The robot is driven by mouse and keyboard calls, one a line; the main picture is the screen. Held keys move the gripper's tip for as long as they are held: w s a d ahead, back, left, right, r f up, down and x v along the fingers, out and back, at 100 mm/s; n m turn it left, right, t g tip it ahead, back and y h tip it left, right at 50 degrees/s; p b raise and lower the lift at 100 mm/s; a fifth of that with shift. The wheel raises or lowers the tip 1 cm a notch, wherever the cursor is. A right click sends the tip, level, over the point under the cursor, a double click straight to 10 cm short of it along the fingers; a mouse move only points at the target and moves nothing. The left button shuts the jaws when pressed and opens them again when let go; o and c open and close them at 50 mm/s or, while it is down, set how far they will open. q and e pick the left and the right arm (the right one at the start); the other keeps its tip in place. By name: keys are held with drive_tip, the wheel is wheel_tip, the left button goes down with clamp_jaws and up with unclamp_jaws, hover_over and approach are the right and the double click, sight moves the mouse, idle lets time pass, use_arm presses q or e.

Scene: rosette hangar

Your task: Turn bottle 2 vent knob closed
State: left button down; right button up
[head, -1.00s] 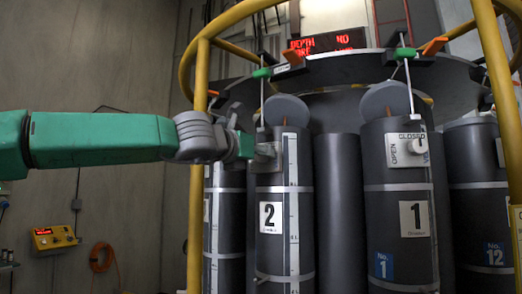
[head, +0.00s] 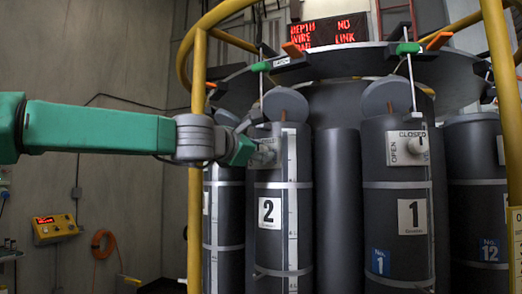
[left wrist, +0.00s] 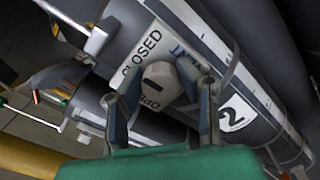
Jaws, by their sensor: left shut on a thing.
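Bottle 2 (head: 270,245) is a dark grey upright cylinder with a white number label; the label also shows in the left wrist view (left wrist: 234,112). Its vent knob (left wrist: 160,74) is a pale knob on a white plate (left wrist: 150,46) marked CLOSED and OPEN. I cannot tell for sure which word the knob points to. My left gripper (head: 264,152) is at the plate, hiding much of it in the head view. In the left wrist view its two fingers (left wrist: 165,92) are either side of the knob, shut on it. My right gripper is in neither view.
Bottle 1 (head: 400,240), with its own knob (head: 418,146), stands to the right, with a plain grey cylinder (head: 337,210) between. A grey ring plate (head: 330,72) and lanyards are above the bottles.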

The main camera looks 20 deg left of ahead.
use_arm(q)
drive_tip(key=shift+d+f, duration=0.1)
drive_tip(key=shift+f, duration=0.35)
drive_tip(key=c, duration=1.3)
unclamp_jaws()
drive_tip(key=shift+o, duration=0.6)
drive_tip(key=shift+w+r, duration=0.15)
drive_tip(key=shift+r, duration=0.05)
drive_tip(key=shift+a, duration=0.2)
drive_tip(key=shift+s+r, duration=0.1)
drive_tip(key=shift+s, duration=0.25)
drive_tip(key=v, duration=1.1)
drive_tip(key=shift+a+f, duration=0.2)
drive_tip(key=shift+f, duration=0.1)
